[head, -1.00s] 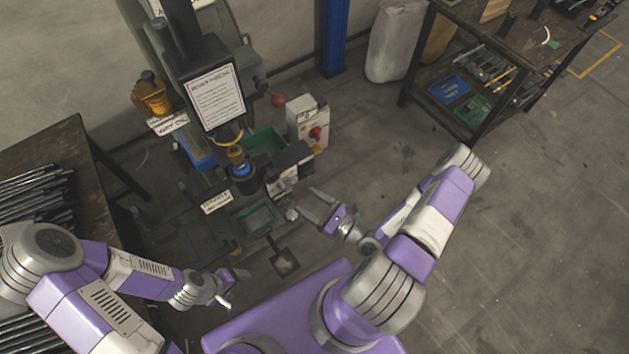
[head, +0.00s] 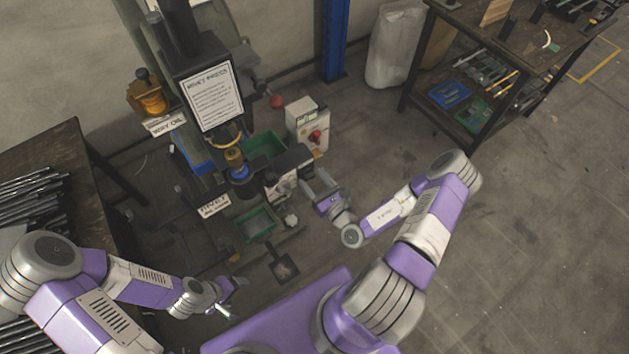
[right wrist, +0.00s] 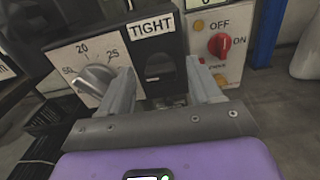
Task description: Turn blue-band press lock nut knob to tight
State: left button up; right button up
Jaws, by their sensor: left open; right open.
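The press with a blue band (head: 239,173) stands left of centre in the head view. In the right wrist view a black panel (right wrist: 178,42) carries a TIGHT label (right wrist: 150,27) above a dark opening. A grey dial knob (right wrist: 97,78) sits on a numbered white plate left of it. I cannot tell for sure which part is the lock nut knob. My right gripper (head: 312,177) is open; in the right wrist view its fingers (right wrist: 160,70) point at the black panel, with nothing between them.
A white switch box (head: 308,128) with a red knob stands just right of the press. Green trays (head: 262,145) sit around the press. A table with rods (head: 35,190) is at left, a workbench (head: 540,60) at back right. The floor to the right is clear.

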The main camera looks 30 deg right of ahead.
jog(key=shift+c, duration=0.2)
jog(key=c, duration=1)
